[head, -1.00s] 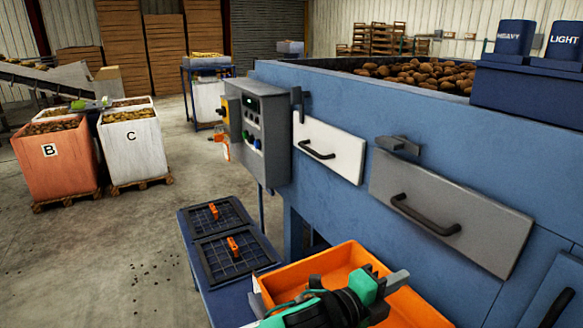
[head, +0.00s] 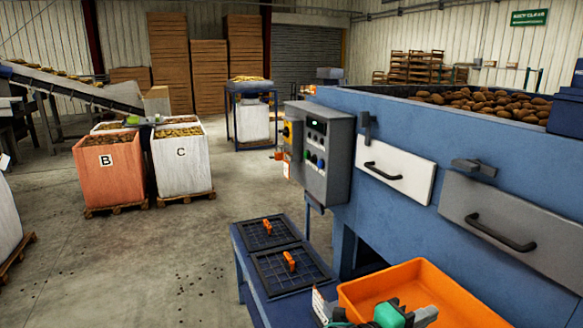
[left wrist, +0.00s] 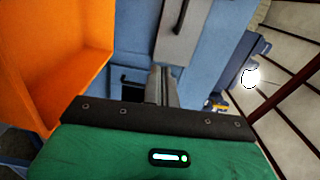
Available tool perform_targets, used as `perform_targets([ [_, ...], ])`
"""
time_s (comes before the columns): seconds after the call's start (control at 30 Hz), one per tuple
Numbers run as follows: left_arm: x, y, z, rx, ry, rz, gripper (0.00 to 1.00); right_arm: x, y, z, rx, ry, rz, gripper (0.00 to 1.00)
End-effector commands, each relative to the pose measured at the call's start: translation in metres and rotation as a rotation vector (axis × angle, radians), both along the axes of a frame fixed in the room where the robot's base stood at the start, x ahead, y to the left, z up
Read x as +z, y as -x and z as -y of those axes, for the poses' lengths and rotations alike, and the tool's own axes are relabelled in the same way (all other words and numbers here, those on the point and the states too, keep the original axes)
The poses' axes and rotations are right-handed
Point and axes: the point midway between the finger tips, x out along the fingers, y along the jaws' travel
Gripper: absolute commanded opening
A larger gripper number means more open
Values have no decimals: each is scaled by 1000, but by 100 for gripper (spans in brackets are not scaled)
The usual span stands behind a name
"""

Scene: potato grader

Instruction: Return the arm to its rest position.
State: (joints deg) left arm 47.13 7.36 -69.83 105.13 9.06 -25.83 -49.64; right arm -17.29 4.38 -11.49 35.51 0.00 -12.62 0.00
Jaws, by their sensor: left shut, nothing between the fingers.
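My left gripper (head: 420,316) shows at the bottom edge of the head view, green and black with grey fingers, in front of the orange tray (head: 440,290). Its fingers are shut and hold nothing. In the left wrist view the shut fingers (left wrist: 163,88) point toward the blue machine, and the orange tray (left wrist: 70,50) lies to their left. Most of my left arm is cut off below the head view. My right gripper is not in view.
The blue grader (head: 480,140) with a white drawer (head: 392,170), a grey drawer (head: 510,215) and a control box (head: 325,150) fills the right. A blue table (head: 250,285) carries two black grid screens. Crates B (head: 108,165) and C (head: 182,160) stand left; open floor lies between.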

Motion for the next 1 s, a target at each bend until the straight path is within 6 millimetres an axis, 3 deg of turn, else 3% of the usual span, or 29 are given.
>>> perform_targets([
  [0.37, -13, -3, -28, 106, 72, -210, 0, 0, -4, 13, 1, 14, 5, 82],
  [0.57, -30, -7, -58, 209, 130, -395, 0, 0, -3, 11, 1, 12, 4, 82],
  [0.83, -86, -7, -141, 466, 244, -786, 0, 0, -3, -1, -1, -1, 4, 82],
  [1.0, -132, 8, -203, 657, 307, -1030, 0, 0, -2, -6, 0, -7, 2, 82],
])
